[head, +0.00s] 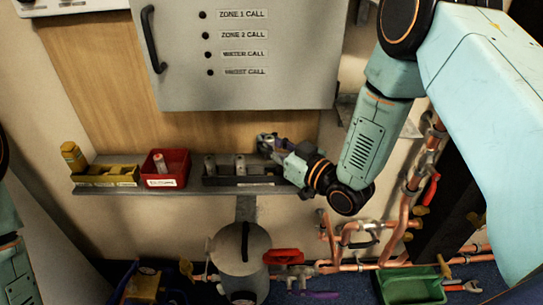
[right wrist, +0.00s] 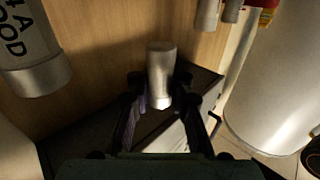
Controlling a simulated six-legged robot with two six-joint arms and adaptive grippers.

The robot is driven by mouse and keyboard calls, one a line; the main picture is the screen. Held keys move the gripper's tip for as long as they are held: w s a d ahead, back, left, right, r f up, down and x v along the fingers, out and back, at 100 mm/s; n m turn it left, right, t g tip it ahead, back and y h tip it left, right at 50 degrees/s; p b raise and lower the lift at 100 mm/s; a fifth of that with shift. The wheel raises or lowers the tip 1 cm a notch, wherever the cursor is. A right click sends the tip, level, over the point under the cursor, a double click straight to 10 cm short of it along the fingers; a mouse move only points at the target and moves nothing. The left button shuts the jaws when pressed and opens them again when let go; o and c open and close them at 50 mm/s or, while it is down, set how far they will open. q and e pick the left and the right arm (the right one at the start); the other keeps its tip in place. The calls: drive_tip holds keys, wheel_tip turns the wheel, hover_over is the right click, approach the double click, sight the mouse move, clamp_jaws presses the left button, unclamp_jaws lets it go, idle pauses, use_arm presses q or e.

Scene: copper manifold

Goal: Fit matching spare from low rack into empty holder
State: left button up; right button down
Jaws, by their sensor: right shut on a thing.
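My right gripper (head: 268,146) is at the right end of the wall shelf, beside a dark rack (head: 228,181). In the right wrist view its fingers (right wrist: 160,101) are shut on a grey metal cylinder (right wrist: 160,74). I cannot tell whether the cylinder's lower end touches the rack or is clear of it. Two similar grey cylinders, one left (head: 210,165) and one right (head: 240,164), stand upright in the rack. My left gripper is not in view.
A red bin (head: 167,182) with a pale piece inside sits between the two holders on the shelf (head: 150,188). A grey cabinet (head: 180,70) hangs above. Below are a lidded pot (head: 240,265), copper pipes (head: 400,215) and a green tray (head: 408,291).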

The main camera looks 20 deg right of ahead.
drive_tip(key=shift+w+d+f, duration=0.15)
drive_tip(key=shift+f, duration=0.1)
drive_tip(key=shift+f+b, duration=1.4)
drive_tip(key=shift+f, duration=0.1)
drive_tip(key=shift+r, duration=0.1)
drive_tip(key=shift+f, duration=0.2)
drive_tip(key=shift+f+b, duration=0.65)
drive_tip(key=shift+f, duration=0.35)
drive_tip(key=c, duration=1.1)
unclamp_jaws()
